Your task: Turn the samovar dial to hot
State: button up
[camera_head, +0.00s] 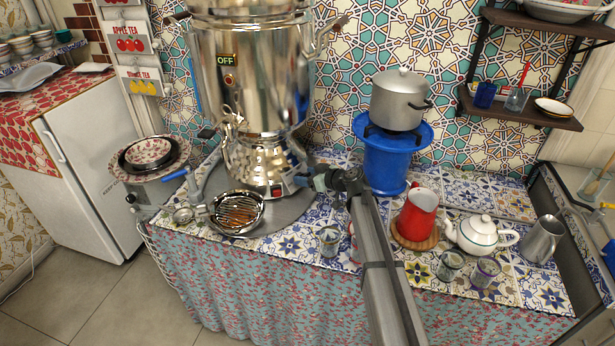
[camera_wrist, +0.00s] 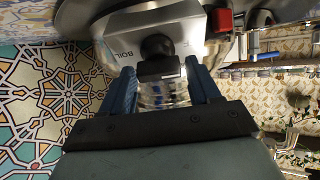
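The large shiny metal samovar (camera_head: 250,75) stands on the counter, with a lit display (camera_head: 226,60) reading OFF on its body. Its lower base carries the control panel, which shows in the wrist view as a silver panel (camera_wrist: 118,28) with partly hidden lettering that starts "BOIL". A black dial (camera_wrist: 157,46) sticks out from this panel. My gripper (camera_wrist: 160,68) points at the dial, with one blue finger on each side. The fingers look apart from the dial, with gaps on both sides. In the head view my gripper (camera_head: 313,181) is at the base's right side and hides the dial.
A red switch (camera_wrist: 220,20) sits close to the dial. A blue stove (camera_head: 388,160) with a grey pot (camera_head: 399,98) stands just right of my gripper. A red pot (camera_head: 417,213), white teapot (camera_head: 478,236) and glasses are on the counter's right. A strainer bowl (camera_head: 237,212) sits in front of the samovar.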

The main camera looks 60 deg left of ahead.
jog(key=c, duration=0.8)
jog(key=shift+o, duration=0.2)
jog(key=shift+m, duration=0.3)
jog(key=m, duration=0.2)
jog(key=m+t, duration=0.1)
jog(key=m, duration=0.2)
jog(key=shift+t, duration=0.3)
jog(key=m+t, duration=0.1)
jog(key=m, duration=0.5)
jog(key=shift+a+t, duration=0.15)
jog(key=shift+t, duration=0.25)
jog(key=m+h, duration=0.1)
jog(key=m, duration=0.3)
jog(key=shift+t, duration=0.3)
jog(key=m+h, duration=0.1)
jog(key=m, duration=0.2)
jog(key=shift+w+m, duration=0.1)
jog(key=shift+m, duration=0.2)
jog(key=m+h, duration=0.1)
jog(key=m, duration=0.4)
jog(key=shift+m, duration=0.3)
jog(key=shift+f+h, duration=0.1)
jog(key=shift+h, duration=0.2)
